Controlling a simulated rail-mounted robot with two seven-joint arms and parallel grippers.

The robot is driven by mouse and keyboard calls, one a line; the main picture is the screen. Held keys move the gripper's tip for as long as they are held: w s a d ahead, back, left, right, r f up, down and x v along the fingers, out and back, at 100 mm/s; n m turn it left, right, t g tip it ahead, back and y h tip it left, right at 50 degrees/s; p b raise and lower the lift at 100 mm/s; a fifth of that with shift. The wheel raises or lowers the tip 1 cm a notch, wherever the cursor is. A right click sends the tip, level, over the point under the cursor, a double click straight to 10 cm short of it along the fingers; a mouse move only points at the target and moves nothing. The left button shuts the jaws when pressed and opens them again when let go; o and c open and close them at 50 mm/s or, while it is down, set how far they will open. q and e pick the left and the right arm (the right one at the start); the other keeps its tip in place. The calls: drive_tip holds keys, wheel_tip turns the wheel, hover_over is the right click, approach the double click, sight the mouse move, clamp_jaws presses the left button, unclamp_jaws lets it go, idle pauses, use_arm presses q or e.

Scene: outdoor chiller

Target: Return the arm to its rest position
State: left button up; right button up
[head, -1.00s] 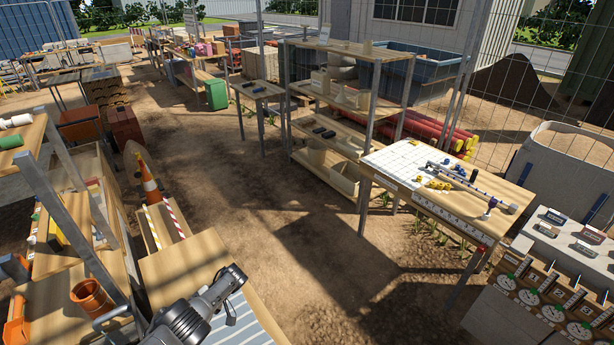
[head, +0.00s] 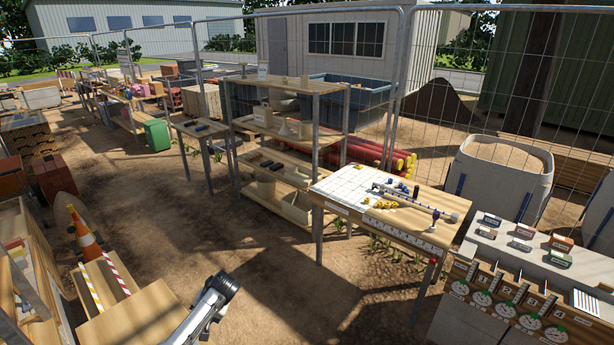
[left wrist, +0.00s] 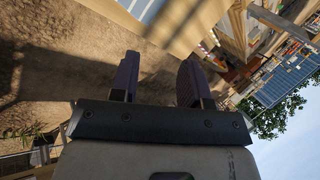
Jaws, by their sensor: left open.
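My left gripper (left wrist: 157,80) shows in the left wrist view with its two dark fingers spread apart. Nothing is between them. Sandy ground and the edge of a wooden surface lie beyond the fingertips, and the picture is strongly tilted. In the head view a grey and black part of my arm rises from the bottom edge, left of centre. The fingers of the left gripper cannot be made out there. My right gripper is in neither view.
A wooden table (head: 385,222) with small parts stands right of centre, before a shelf rack (head: 281,88). An orange traffic cone (head: 86,238) stands at the left. Sandy ground between is clear.

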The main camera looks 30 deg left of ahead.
use_arm(q)
drive_tip(key=w+d+r+m+t, duration=0.3)
drive_tip(key=w+d+r+t, duration=0.1)
drive_tip(key=w+d+r, duration=0.25)
drive_tip(key=s+d+r+m+t+h+p, duration=0.1)
drive_tip(key=s+d+r+m+t+p, duration=0.2)
drive_tip(key=d+r, duration=0.45)
drive_tip(key=s+d+r+m+t+h, duration=0.1)
drive_tip(key=s+d+r+t+h, duration=0.2)
drive_tip(key=d, duration=0.8)
drive_tip(key=s+d+r+t+h+p, duration=0.1)
drive_tip(key=s+d+r+p, duration=0.15)
drive_tip(key=s, duration=0.45)
drive_tip(key=s+d+r+t+p, duration=0.1)
drive_tip(key=s+d, duration=0.3)
drive_tip(key=s, duration=0.2)
drive_tip(key=s+d+f+g+p, duration=0.1)
drive_tip(key=s+f, duration=0.3)
drive_tip(key=s, duration=0.5)
drive_tip(key=s+d+f+g+h+p, duration=0.1)
drive_tip(key=s+f+g, duration=0.3)
drive_tip(key=s, duration=0.5)
drive_tip(key=shift+d+n+p, duration=0.25)
drive_tip(key=shift+n+p, duration=0.15)
drive_tip(key=shift+p, duration=0.3)
drive_tip(key=shift+f, duration=0.1)
